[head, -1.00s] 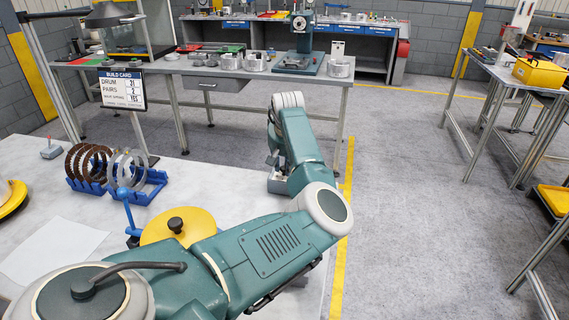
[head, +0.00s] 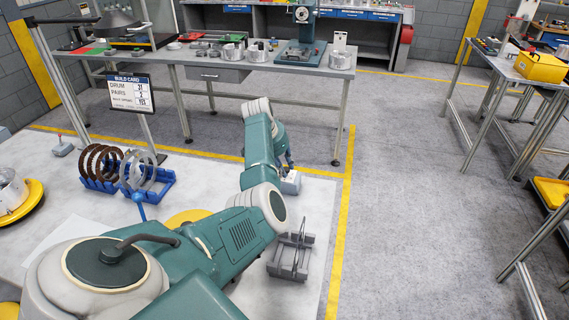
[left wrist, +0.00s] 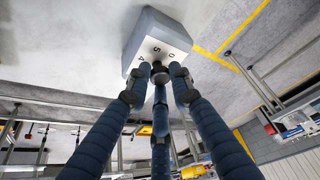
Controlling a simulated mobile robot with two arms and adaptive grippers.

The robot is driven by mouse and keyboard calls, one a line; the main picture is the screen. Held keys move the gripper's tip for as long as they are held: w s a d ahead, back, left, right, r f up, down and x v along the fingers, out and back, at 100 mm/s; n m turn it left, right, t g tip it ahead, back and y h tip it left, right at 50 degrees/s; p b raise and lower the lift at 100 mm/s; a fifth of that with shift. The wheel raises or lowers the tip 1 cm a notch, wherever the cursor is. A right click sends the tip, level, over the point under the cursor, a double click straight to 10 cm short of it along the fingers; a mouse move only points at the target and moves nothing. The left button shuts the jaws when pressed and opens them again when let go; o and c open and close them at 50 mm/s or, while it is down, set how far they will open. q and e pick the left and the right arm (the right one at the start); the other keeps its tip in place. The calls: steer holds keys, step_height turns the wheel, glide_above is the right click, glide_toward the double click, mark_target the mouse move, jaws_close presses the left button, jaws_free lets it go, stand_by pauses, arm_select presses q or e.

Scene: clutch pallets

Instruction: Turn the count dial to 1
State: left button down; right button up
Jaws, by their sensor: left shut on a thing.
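The count dial is a dark round knob (left wrist: 159,72) on the face of a pale grey box (left wrist: 155,35), with the digits 0, 5 and 4 showing around it in the left wrist view. In the head view the box (head: 291,183) sits on the right part of the near pale table. My left gripper (left wrist: 160,77) is shut on the knob, its dark segmented fingers around it. In the head view that gripper (head: 285,160) is mostly hidden behind my arm. The dial's pointer cannot be made out. My right gripper is not in view.
A grey wire-topped stand (head: 292,257) is on the table beside my forearm. A blue rack (head: 140,184) holds brown and metal rings. A build card (head: 131,92) stands behind it. A yellow disc (head: 188,217) is partly covered by my arm.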

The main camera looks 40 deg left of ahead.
arm_select(q)
steer(key=shift+w+a+r+m, duration=0.1)
steer(key=shift+a+r+m, duration=0.2)
steer(key=shift+m, duration=0.4)
steer(key=shift+d+h, duration=0.1)
steer(key=shift+h, duration=0.2)
steer(key=shift+w, duration=0.1)
steer(key=c, duration=1.8)
jaws_free()
steer(key=shift+o, duration=1.3)
steer(key=shift+d+f, duration=0.1)
steer(key=v, duration=1.2)
